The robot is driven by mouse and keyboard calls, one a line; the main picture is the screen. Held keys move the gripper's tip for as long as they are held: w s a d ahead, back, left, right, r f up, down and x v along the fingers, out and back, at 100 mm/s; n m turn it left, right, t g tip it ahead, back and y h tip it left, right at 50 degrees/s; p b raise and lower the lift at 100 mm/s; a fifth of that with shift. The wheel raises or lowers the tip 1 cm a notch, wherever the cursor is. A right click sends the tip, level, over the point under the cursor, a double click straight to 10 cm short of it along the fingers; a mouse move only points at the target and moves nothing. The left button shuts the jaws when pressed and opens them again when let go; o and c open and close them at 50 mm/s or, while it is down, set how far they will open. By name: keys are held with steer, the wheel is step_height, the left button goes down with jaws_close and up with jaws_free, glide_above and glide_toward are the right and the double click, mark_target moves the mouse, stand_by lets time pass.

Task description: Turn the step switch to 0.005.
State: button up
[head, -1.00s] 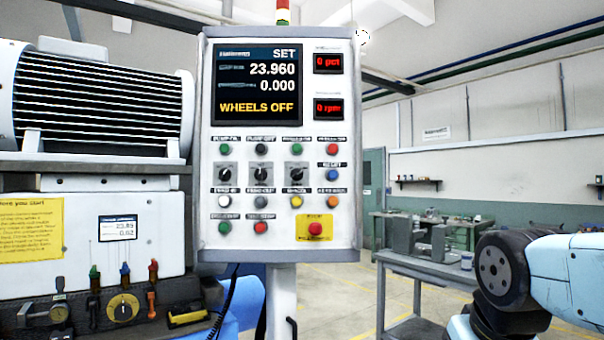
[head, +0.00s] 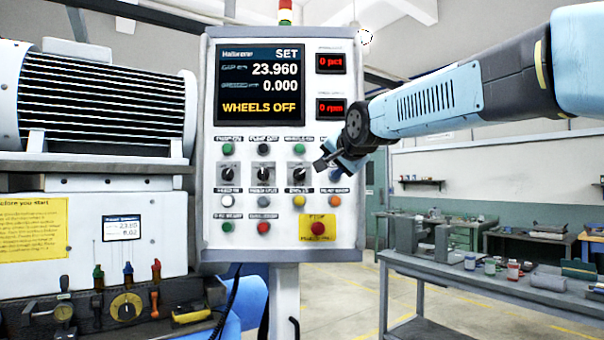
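The control panel (head: 211,240) stands upright in the middle of the head view. It carries a row of three black rotary switches: a left one (head: 229,174), a middle one (head: 263,174) and a right one (head: 298,174). Their labels are too small to read, so I cannot tell which is the step switch. My gripper (head: 324,163) is in front of the panel's right side, just right of the right rotary switch. Its fingers point left and down; I cannot tell whether they touch the panel or are open. My gripper and arm hide the upper-right push buttons.
The panel screen (head: 260,85) reads SET, 23.960, 0.000 and WHEELS OFF. Push buttons surround the switches, with a red stop button (head: 317,228) on yellow below. A grey bench (head: 480,270) is at right.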

step_height(320, 180, up, 2)
steer(key=w+a, duration=0.2)
glide_toward(301, 173)
steer(key=shift+m+t+y, duration=0.3)
steer(key=shift+y, duration=0.1)
steer(key=x, duration=0.8)
steer(key=shift+w+d+f, duration=0.1)
steer(key=shift+d+f, duration=0.15)
steer(key=shift+f, duration=0.15)
jaws_close()
steer(key=shift+a, duration=0.1)
